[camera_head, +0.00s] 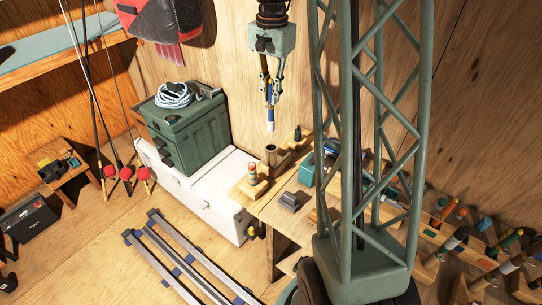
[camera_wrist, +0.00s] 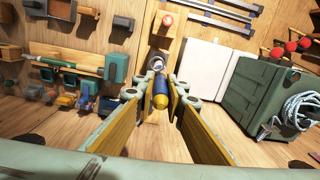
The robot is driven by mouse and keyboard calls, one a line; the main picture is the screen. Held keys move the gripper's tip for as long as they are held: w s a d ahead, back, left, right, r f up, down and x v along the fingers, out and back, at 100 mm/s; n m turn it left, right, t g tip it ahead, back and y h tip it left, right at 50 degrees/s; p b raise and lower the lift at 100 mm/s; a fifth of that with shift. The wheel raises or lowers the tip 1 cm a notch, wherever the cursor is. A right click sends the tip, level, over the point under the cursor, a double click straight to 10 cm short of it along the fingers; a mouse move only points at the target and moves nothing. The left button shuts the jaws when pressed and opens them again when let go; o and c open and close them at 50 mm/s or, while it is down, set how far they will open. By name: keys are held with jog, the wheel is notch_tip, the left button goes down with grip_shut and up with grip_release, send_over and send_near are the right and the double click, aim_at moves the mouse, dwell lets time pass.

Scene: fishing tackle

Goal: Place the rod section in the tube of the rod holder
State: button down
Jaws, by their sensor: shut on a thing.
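My gripper (camera_head: 269,95) is shut on the rod section (camera_head: 270,116), which hangs roughly upright with its blue part between the fingers and a pale lower end. In the wrist view the rod section (camera_wrist: 161,88) is blue with a yellow near end, between the fingertips (camera_wrist: 160,92). The wooden rod holder (camera_head: 283,163) stands on the bench's left end, below my gripper. Its dark open tube (camera_head: 270,154) is in the middle, below and apart from the rod section in the head view. In the wrist view the tube is partly hidden behind the rod section.
A red-topped piece (camera_head: 252,170) stands at the holder's left and a dark piece (camera_head: 297,132) at its right. A green box (camera_head: 190,130) with coiled rope sits on a white cooler (camera_head: 200,190) to the left. My green lattice column fills the right-centre.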

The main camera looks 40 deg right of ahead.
aim_at(271, 120)
notch_tip(271, 120, down, 14)
jog(key=shift+r+p, duration=0.1)
jog(key=shift+p, duration=0.45)
dwell(0.5)
jog(key=shift+f, duration=2.25)
jog(key=c, duration=2.6)
grip_release()
jog(key=shift+c, duration=0.2)
jog(key=shift+r, duration=0.15)
jog(key=shift+r, duration=5)
jog(key=shift+r+b, duration=0.35)
jog(key=shift+r, duration=0.7)
